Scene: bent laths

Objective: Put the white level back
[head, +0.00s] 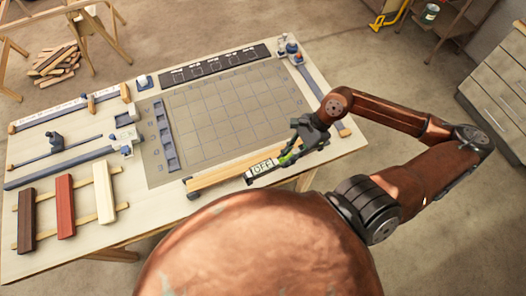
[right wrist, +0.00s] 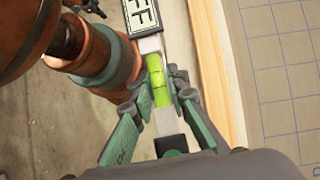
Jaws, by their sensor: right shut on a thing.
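The white level, with a bright green vial and a black-and-white lettered end plate (head: 262,167), is between the fingers of my right gripper (head: 292,150). In the right wrist view the green fingers (right wrist: 163,95) close around the level's middle, at the green vial (right wrist: 158,72). The lettered plate (right wrist: 142,14) sticks out ahead of the fingers. The level is at the table's front edge, beside a long pale wooden lath (head: 222,177). I cannot tell whether it touches the table. My left gripper is not in view.
A gridded grey mat (head: 225,115) covers the middle of the table and is clear. Brown, red (head: 65,207) and white laths lie across two strips at the left. Blue-grey bars and clamps (head: 60,165) lie behind them. A black slotted strip (head: 215,63) is at the back.

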